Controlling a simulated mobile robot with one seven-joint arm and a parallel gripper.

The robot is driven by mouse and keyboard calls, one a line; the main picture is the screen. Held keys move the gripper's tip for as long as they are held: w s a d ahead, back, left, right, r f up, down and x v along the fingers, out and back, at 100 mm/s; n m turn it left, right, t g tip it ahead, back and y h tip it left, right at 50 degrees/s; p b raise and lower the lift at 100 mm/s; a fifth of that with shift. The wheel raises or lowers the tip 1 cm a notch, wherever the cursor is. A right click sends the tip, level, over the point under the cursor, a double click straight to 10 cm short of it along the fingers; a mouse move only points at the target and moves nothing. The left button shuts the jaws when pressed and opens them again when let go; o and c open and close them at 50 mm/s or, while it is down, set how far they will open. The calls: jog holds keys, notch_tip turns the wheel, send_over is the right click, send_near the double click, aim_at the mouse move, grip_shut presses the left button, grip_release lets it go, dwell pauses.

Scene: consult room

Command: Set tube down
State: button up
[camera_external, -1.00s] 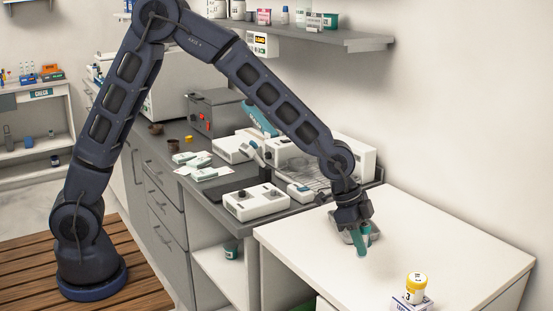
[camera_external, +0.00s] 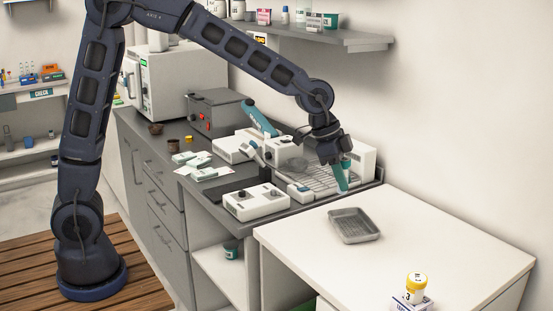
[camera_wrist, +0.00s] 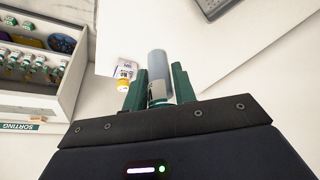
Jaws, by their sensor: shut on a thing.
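The tube (camera_wrist: 157,66) is a translucent grey-blue cylinder with a pale lower part, seen in the wrist view. My gripper (camera_wrist: 157,78) is shut on it, with one green finger on each side. In the external view my gripper (camera_external: 343,182) is raised near the back left edge of the white table (camera_external: 450,232), close to the grey counter. Its teal fingers point down there, and I cannot make out the tube apart from them. A shallow grey metal tray (camera_external: 354,225) lies on the white table, below and right of my gripper.
White instruments (camera_external: 257,201) and a wire rack (camera_external: 318,178) crowd the grey counter. A wall shelf (camera_external: 330,37) is above. The table's middle is clear.

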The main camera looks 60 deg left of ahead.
jog(key=s+a+n+y, duration=0.1)
jog(key=a+n, duration=0.2)
jog(key=a, duration=1.5)
jog(key=shift+t, duration=0.5)
jog(key=f, duration=1.9)
jog(key=shift+s+f, duration=0.25)
jog(key=shift+f, duration=0.15)
jog(key=shift+f, duration=0.15)
jog(key=o, duration=1)
jog(key=shift+c, duration=0.2)
